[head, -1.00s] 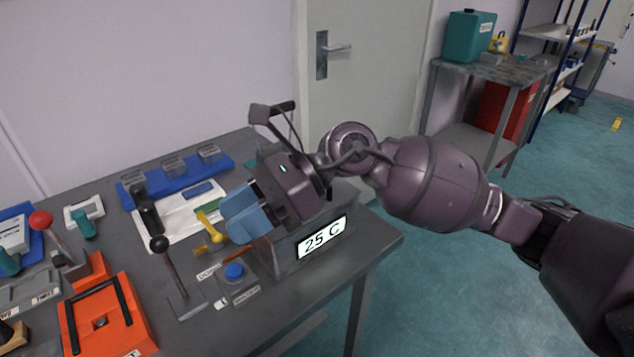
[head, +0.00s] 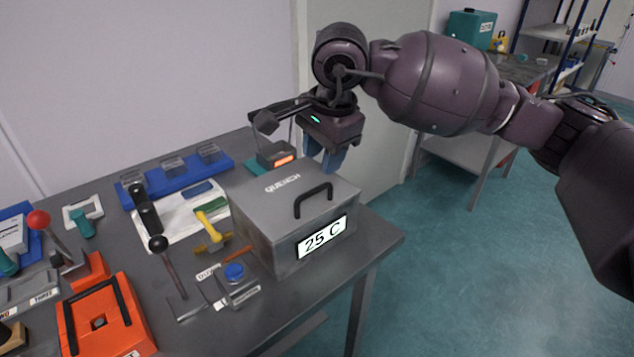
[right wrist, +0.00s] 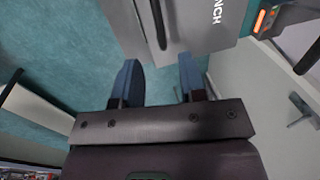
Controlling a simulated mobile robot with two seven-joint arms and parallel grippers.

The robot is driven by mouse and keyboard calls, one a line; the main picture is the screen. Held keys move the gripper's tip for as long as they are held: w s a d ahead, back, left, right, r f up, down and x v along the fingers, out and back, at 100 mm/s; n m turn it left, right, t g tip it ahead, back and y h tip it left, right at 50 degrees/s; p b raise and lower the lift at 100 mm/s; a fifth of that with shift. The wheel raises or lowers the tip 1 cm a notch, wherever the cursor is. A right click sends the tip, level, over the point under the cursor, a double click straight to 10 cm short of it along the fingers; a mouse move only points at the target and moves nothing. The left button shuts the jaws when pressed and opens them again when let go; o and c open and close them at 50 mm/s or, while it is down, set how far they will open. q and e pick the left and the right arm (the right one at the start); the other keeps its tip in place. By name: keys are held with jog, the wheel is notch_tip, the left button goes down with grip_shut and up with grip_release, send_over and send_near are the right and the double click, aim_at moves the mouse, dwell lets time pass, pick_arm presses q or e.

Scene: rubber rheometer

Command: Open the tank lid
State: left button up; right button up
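The tank (head: 265,232) is a grey metal box on the table's right end, with "25 C" on its front display. Its flat lid (head: 262,197) is marked "QUENCH" and lies shut on top, with a dark arched handle (head: 314,199) standing up on it. My right gripper (head: 333,163) hangs, blue fingers down, above and behind the lid's back right part, apart from the handle. The right wrist view shows its two fingers (right wrist: 160,80) spread with nothing between them, and the handle (right wrist: 160,25) beyond. My left gripper is in neither current view.
A small device with an orange-lit display (head: 284,160) stands behind the tank. A blue button box (head: 236,283), a black-knobbed lever (head: 168,262), a yellow tool (head: 210,228) and an orange box (head: 105,320) lie to the left. A door (head: 385,120) is behind; open floor lies to the right.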

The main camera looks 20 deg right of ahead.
aim_at(316, 188)
jog(key=f, duration=0.4)
jog(key=w+f, duration=0.1)
jog(key=f, duration=0.2)
jog(key=shift+w+a+b, duration=0.1)
jog(key=shift+a+b, duration=0.2)
jog(key=shift+r, duration=0.1)
grip_shut()
